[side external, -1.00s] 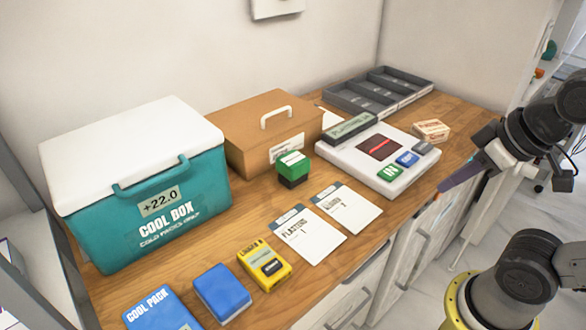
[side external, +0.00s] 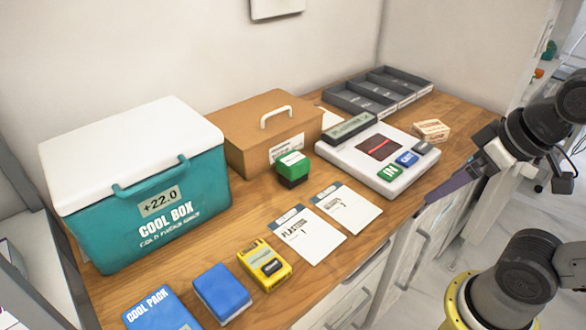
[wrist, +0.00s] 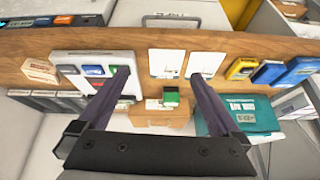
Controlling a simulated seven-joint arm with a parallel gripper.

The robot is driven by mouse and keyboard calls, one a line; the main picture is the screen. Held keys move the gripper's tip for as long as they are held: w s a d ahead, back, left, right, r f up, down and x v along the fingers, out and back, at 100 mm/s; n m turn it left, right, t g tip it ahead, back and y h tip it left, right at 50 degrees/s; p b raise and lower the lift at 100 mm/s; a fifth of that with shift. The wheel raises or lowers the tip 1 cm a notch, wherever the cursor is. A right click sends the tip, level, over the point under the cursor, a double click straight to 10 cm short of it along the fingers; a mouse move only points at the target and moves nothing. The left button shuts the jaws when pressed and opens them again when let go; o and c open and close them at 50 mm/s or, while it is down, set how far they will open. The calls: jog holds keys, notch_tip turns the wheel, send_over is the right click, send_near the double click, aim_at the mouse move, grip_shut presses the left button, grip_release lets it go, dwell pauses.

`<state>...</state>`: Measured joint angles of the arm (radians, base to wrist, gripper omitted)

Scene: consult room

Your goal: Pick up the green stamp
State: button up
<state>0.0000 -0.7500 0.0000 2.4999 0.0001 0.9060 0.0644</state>
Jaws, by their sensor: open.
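The green stamp (side external: 292,166) has a green top with a white label and a dark base. It stands upright on the wooden counter, in front of the brown case and left of the white device. In the wrist view the green stamp (wrist: 171,97) shows between my two fingers, farther off than their tips. My gripper (side external: 422,205) is at the counter's front edge in the side view, right of the stamp and well apart from it. In the wrist view my gripper (wrist: 160,76) has its fingers spread wide, with nothing between the tips.
A teal cool box (side external: 160,215) stands at left, beside the brown case (side external: 250,125). The white device (side external: 345,170) lies right of the stamp. Two cards (side external: 310,238) lie in front of it, with a yellow device (side external: 265,264) nearby. A grey tray (side external: 405,83) sits behind.

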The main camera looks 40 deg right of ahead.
jog(key=w+a+r+m+g, duration=0.1)
jog(key=w+r+m+g, duration=0.1)
jog(key=w+r+m, duration=1.2)
jog(key=m+g, duration=0.3)
send_over(292, 158)
notch_tip(292, 158, down, 15)
jog(key=shift+g, duration=0.3)
notch_tip(292, 158, down, 8)
jog(key=shift+f, duration=0.25)
jog(key=shift+s+d+f, duration=0.1)
jog(key=shift+f, duration=2.95)
